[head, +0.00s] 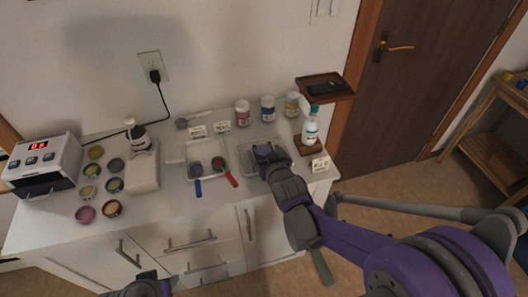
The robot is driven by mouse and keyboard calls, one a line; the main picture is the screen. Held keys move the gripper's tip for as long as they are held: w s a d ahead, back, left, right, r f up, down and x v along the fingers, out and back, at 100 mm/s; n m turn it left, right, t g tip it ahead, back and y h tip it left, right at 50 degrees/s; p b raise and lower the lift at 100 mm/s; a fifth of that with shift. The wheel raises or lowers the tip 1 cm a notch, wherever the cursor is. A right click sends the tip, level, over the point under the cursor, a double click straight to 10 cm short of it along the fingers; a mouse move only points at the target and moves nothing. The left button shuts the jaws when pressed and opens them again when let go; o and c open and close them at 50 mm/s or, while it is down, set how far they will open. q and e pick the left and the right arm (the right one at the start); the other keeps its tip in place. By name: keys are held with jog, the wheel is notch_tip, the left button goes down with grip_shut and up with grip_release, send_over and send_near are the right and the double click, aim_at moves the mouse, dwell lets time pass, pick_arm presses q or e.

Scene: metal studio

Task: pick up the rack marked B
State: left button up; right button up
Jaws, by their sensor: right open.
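I cannot read a letter B on anything; the small white cards (197,131) behind the trays and the card (320,164) at the right are too small to make out. A white shallow tray or rack (180,161) in the middle of the counter holds two dark round items with a blue handle (198,188) and a red handle (232,180). A second pale, clear-looking tray (243,150) lies to its right. My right gripper (266,153) is open over this second tray and hides much of it; contact is unclear. My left gripper (145,287) is partly visible at the bottom edge, its jaws unclear.
A machine with a red display (42,158) and several small bowls (113,208) stand on the left counter (165,205). Several jars (268,108) stand at the back. A spray bottle (310,128) stands at the right below a brown shelf (325,88).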

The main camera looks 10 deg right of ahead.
jog(key=c, duration=1.3)
